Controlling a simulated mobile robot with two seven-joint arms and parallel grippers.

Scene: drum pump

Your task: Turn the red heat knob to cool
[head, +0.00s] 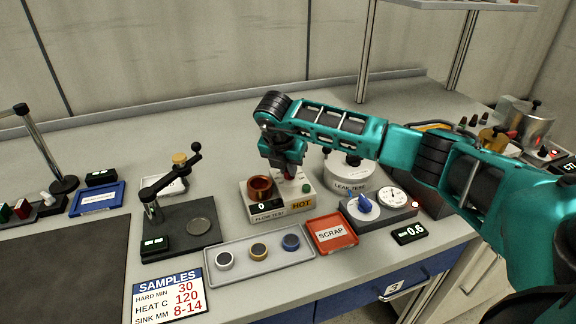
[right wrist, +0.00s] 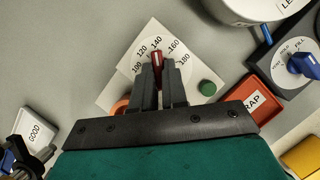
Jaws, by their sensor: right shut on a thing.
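The red heat knob (right wrist: 157,58) stands on a white dial plate marked from 100 to 180. Its upper end points up towards the 140 mark in the right wrist view. My right gripper (right wrist: 158,72) is shut on the knob, one finger on each side. In the head view the right gripper (head: 289,176) reaches down onto the flow test unit (head: 268,217), and the knob is mostly hidden there. The unit shows an orange HOT label (head: 301,205) and a display (head: 262,206) reading 0. My left gripper is not in view.
A red-brown cup (head: 260,188) and a green button (head: 306,188) sit close beside the gripper on the unit. The leak test pot (head: 350,173) is to the right. The scrap tray (head: 332,233) and sample tray (head: 222,270) lie in front.

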